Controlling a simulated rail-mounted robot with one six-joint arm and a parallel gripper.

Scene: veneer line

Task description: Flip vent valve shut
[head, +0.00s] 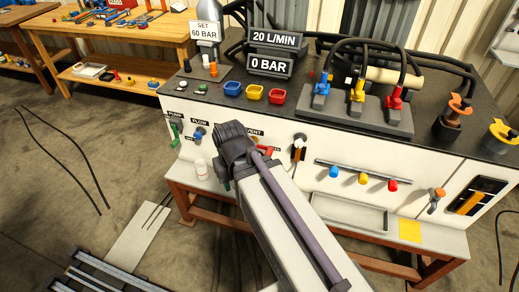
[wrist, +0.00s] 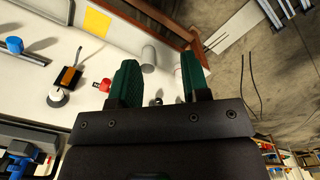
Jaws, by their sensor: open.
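The vent valve's red lever (head: 268,151) shows in the head view beside the partly covered VENT label on the white front panel. My arm hides part of the valve. In the wrist view a red handle (wrist: 103,86), likely the same lever, sits just left of the left green finger. My gripper (wrist: 160,62) is open, its two green fingers apart with nothing clearly held between them. Contact with the lever cannot be told.
A green-handled valve (head: 174,132) and a blue knob (head: 198,135) are left of my wrist. A black-and-orange handle (head: 298,148) is right of the vent lever. A white bottle (head: 200,169) stands on the ledge below. Signs read 20 L/MIN (head: 277,39) and 0 BAR (head: 269,66).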

